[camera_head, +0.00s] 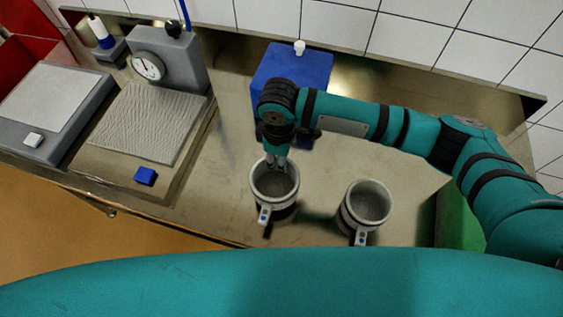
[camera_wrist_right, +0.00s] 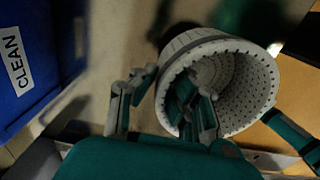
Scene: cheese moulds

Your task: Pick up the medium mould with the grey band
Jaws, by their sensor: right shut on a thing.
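A pale, perforated round mould (camera_head: 275,185) stands upright on the steel bench, or just above it; I cannot tell which. It has a greyish band and a tag with a blue mark on its near side. My right gripper (camera_head: 278,160) is shut on its wall from above. In the right wrist view, one finger of the gripper (camera_wrist_right: 172,88) is inside the mould (camera_wrist_right: 245,85) and the other is outside. A similar mould (camera_head: 366,205) with a tag stands apart to the right; its band is mostly in shadow. My left gripper is not in view.
A blue box (camera_head: 300,70) stands behind my right gripper; its label reads CLEAN in the wrist view. A dial device (camera_head: 170,60) with a ribbed plate and a blue block (camera_head: 145,176) are at left. A green object (camera_head: 460,215) is at right. Tiled wall behind.

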